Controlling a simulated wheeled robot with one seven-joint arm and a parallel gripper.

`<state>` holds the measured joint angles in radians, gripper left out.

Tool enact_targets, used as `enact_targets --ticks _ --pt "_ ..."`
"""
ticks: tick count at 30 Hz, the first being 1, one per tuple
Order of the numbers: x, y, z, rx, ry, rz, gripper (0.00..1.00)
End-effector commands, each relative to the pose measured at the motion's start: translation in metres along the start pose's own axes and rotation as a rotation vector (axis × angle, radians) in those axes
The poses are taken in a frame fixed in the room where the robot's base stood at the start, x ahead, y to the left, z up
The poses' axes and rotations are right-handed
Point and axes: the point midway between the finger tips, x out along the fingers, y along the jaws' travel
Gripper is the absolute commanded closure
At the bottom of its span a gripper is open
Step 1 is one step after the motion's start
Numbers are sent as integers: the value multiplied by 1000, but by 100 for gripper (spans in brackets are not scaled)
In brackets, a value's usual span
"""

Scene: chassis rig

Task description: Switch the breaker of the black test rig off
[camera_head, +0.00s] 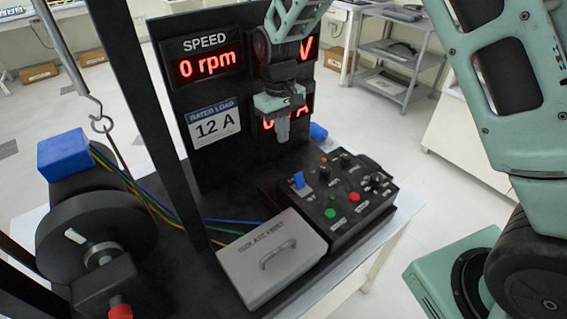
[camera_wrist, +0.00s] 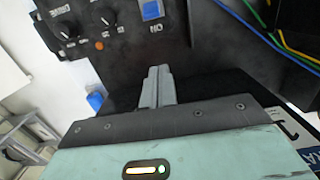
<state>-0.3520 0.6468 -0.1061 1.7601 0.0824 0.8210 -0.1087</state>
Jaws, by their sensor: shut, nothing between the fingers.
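The black test rig's control box (camera_head: 335,205) stands on the black base plate, with knobs and red and green buttons on its sloped top. A blue switch lever (camera_head: 299,180) stands up at its upper left. In the wrist view a blue switch (camera_wrist: 151,9) is at the top edge, beside an upside-down label that seems to read ON. My gripper (camera_head: 283,138) is shut and empty. It hangs above and behind the control box, in front of the display panel and apart from the switch. Its closed fingers (camera_wrist: 158,74) point toward the box in the wrist view.
The display panel (camera_head: 183,100) reads 0 rpm; my arm partly hides its V and A readings. Yellow, green and blue wires run at left beside a black wheel (camera_head: 60,250). A frame post (camera_head: 150,120) stands nearby.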

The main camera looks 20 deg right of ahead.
Motion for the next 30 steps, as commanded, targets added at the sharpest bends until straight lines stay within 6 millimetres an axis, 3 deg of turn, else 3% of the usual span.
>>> enact_targets --ticks 14,28,30 --pt "10 0 0 1 -4 1 100" --pt "99 0 2 1 -6 0 100" --pt "92 0 11 1 -3 0 100"
